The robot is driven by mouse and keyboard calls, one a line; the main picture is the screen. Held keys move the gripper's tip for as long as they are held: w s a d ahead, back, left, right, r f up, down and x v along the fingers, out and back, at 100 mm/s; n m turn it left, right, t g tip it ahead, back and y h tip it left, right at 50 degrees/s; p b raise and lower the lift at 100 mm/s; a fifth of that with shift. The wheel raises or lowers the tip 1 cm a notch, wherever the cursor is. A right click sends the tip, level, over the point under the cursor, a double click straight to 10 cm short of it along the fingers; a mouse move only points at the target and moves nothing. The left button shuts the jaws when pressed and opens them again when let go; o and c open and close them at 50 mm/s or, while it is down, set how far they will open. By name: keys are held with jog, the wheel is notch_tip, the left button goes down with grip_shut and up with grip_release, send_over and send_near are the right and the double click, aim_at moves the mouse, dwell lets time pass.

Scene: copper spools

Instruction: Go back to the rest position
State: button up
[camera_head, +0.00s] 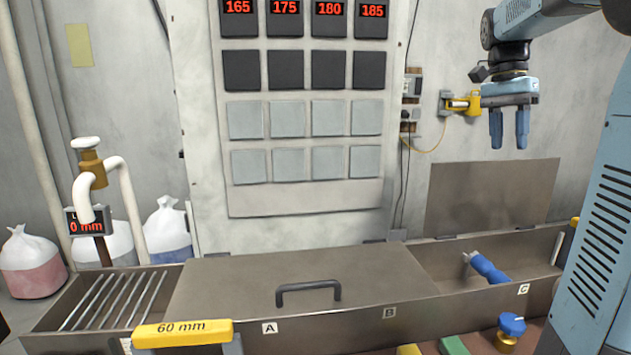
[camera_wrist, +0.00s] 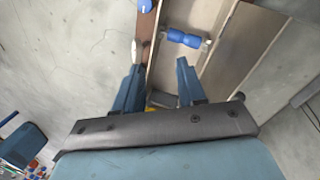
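My gripper (camera_head: 509,128) hangs at the upper right of the head view, fingers pointing down, in the air above the right part of the long metal trough. Its two blue fingers are apart with nothing between them. The wrist view also shows my gripper (camera_wrist: 156,85) with spread, empty fingers. Below it, a blue-handled tool (camera_head: 488,268) lies in the open trough section near label C. It also shows in the wrist view (camera_wrist: 184,38), beyond the fingertips and clear of them.
A metal lid with a black handle (camera_head: 308,288) covers the trough's middle. A yellow "60 mm" block (camera_head: 182,333) is in front. A grey panel (camera_head: 300,230) with red number displays stands behind. A yellow wall device (camera_head: 464,104) is left of my gripper. A blue-topped knob (camera_head: 511,324) sits front right.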

jog(key=s+a+f+n+t, duration=0.4)
jog(key=s+a+f+n, duration=0.2)
jog(key=s, duration=0.3)
jog(key=s+a+f+n+t, duration=0.4)
jog(key=s+a+f, duration=0.3)
jog(key=s+a, duration=0.2)
jog(key=shift+a+n+y, duration=0.15)
jog(key=shift+n+y, duration=0.25)
jog(key=shift+n, duration=0.5)
jog(key=shift+s, duration=0.2)
